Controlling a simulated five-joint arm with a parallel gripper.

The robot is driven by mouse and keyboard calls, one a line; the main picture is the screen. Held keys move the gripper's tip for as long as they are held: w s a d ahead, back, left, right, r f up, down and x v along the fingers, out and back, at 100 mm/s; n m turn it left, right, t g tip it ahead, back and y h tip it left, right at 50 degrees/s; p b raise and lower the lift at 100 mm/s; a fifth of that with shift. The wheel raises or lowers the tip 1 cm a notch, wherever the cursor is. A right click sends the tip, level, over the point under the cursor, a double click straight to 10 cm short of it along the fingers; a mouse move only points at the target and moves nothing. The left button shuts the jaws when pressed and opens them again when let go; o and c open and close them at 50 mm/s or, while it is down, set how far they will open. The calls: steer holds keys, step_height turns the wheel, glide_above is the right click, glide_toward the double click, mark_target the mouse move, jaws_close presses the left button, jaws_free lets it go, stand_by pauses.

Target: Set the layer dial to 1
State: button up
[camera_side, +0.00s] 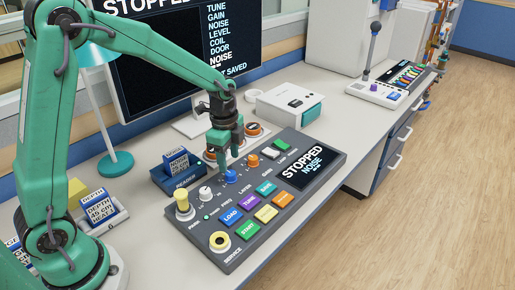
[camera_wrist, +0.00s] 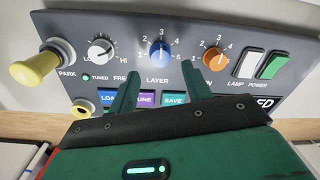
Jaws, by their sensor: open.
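The layer dial is a blue knob (camera_wrist: 160,54) on the dark sloped console, labelled LAYER with numbers around it. Its white mark appears to point up, near 3. The knob also shows in the side view (camera_side: 230,176). My gripper (camera_side: 224,158) is above the console near the blue knob. In the wrist view my gripper (camera_wrist: 164,76) is open and empty, with the knob beyond and between its two fingertips. I cannot tell whether a finger touches the knob.
An orange gain knob (camera_wrist: 215,59) is to the right and a white knob (camera_wrist: 101,49) to the left. A yellow park knob (camera_side: 184,205), coloured buttons (camera_side: 250,202) and a display reading STOPPED, NOISE (camera_side: 307,165) share the console. A blue card reader (camera_side: 176,172) stands behind.

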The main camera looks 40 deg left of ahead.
mark_target(230, 173)
steer(key=shift+w+f, duration=0.1)
steer(key=shift+f, duration=2.55)
steer(key=shift+c, duration=0.2)
steer(key=c, duration=1)
